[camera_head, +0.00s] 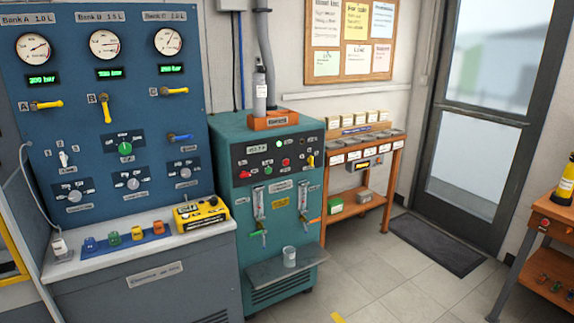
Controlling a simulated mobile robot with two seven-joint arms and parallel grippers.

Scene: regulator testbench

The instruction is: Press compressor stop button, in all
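The teal cabinet (227,205) stands in the middle of the view, with a dark control panel (238,160) on its upper front. Another red control (244,174) sits at the panel's lower left. The labels are too small to read, so I cannot tell which red one is the compressor stop button. A yellow-handled control (310,161) is at the panel's right. Neither of my grippers is in view.
A blue gauge panel (60,130) with a grey console (170,275) stands left of the cabinet. A wooden shelf unit (391,175) stands to the right.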

